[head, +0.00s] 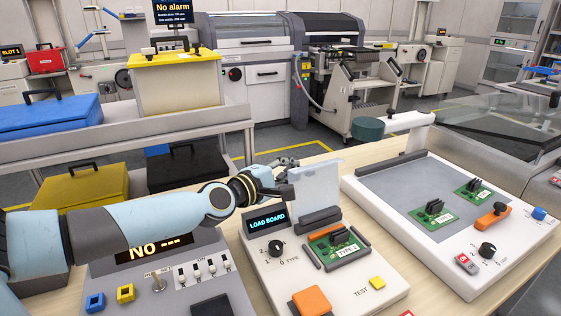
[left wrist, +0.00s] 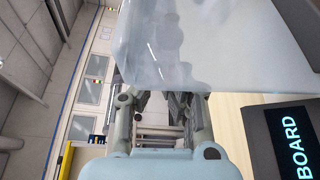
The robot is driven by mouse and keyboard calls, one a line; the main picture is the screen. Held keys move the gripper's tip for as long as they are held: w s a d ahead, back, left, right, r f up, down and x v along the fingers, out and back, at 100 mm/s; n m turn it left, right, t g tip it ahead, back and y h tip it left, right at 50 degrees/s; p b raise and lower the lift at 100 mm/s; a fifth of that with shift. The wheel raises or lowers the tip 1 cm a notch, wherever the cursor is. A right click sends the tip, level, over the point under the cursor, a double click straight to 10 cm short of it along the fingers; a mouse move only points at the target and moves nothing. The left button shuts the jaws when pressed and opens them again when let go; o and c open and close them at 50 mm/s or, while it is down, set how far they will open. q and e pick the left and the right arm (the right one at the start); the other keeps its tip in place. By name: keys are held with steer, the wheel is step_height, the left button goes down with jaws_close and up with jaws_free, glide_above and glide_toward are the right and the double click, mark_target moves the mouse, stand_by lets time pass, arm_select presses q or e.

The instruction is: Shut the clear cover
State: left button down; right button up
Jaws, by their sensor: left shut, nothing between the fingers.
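The clear cover (head: 316,185) stands raised, close to upright, at the back of the white test unit (head: 375,292). Below it in the unit's nest lies a green board (head: 338,243) with a dark handle. My left gripper (head: 290,164) is shut and empty, at the cover's upper left edge and partly behind it. In the left wrist view the cover (left wrist: 215,50) fills the upper middle, with the fingers (left wrist: 178,103) just below its edge; I cannot tell whether they touch it. My right gripper is not in view.
The unit's display (head: 267,221) reads LOAD BOARD. A grey control box (head: 225,277) stands under my left arm. Trolley shelves with cases (head: 75,192) stand at the left.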

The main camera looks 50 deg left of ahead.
mark_target(297, 168)
arm_select(q)
steer(key=shift+d, duration=0.25)
steer(key=shift+d+r, duration=0.1)
steer(key=shift+d, duration=0.05)
steer(key=shift+s+d+r+m, duration=0.15)
steer(key=shift+d+r+m, duration=0.05)
steer(key=shift+m, duration=0.2)
steer(key=shift+s+d+r+m+t+b, duration=0.15)
steer(key=shift+d+r+m+t, duration=0.15)
steer(key=shift+d+m, duration=0.15)
steer(key=shift+s+d+r+m+t+b, duration=0.15)
steer(key=shift+d+r+m+t, duration=0.15)
steer(key=shift+d+m, duration=0.15)
steer(key=s+d+m+t+h+b, duration=0.1)
steer(key=s+d+m+t+b, duration=0.2)
steer(key=d+m+b, duration=0.3)
steer(key=shift+d+m, duration=1.1)
steer(key=shift+d, duration=1.6)
steer(key=shift+s, duration=0.1)
